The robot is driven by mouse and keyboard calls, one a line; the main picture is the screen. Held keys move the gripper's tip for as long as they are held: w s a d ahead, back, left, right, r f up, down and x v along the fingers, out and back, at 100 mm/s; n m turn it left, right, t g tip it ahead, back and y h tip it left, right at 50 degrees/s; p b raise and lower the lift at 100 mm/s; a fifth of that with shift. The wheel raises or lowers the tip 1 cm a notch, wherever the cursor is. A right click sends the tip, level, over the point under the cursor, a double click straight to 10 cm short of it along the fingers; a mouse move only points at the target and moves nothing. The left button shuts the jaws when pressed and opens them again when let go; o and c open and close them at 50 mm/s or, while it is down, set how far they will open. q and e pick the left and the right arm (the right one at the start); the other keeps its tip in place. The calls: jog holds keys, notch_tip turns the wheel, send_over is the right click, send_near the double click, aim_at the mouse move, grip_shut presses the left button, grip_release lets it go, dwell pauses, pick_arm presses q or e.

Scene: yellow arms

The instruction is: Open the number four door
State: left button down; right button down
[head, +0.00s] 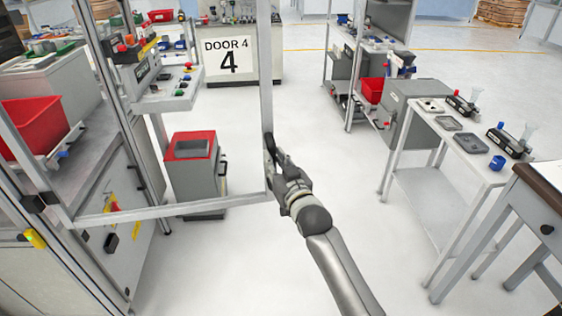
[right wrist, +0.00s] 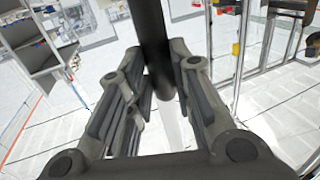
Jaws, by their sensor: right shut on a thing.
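The number four door is a clear panel in a grey metal frame (head: 265,70), with a white "DOOR 4" sign (head: 229,60). Its bottom rail (head: 170,209) runs left to the corner of the metal-framed enclosure. My right gripper (head: 270,152) is at the door's right upright in the head view. In the right wrist view, the fingers of my right gripper (right wrist: 163,88) are closed around a dark upright bar (right wrist: 152,40), which looks like the door's handle. In the head view the gripper mostly hides the handle. My left gripper is not in view.
A grey cabinet with a red top (head: 193,150) shows through the door. A red bin (head: 35,125) is on the left bench. Tables with small parts (head: 457,142) stand at the right. Open white floor (head: 340,200) lies around my right arm.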

jog(key=shift+s+a+r+y, duration=0.15)
jog(key=shift+a+y, duration=0.05)
jog(key=shift+a, duration=0.15)
jog(key=shift+s+a+r+y, duration=0.1)
jog(key=shift+a+y, duration=0.1)
jog(key=shift+a, duration=0.15)
jog(key=c, duration=1.6)
grip_release()
jog(key=shift+c, duration=0.2)
jog(key=shift+o, duration=1.1)
jog(key=shift+a, duration=0.15)
jog(key=shift+o, duration=0.7)
jog(key=shift+a, duration=0.35)
jog(key=shift+d, duration=0.15)
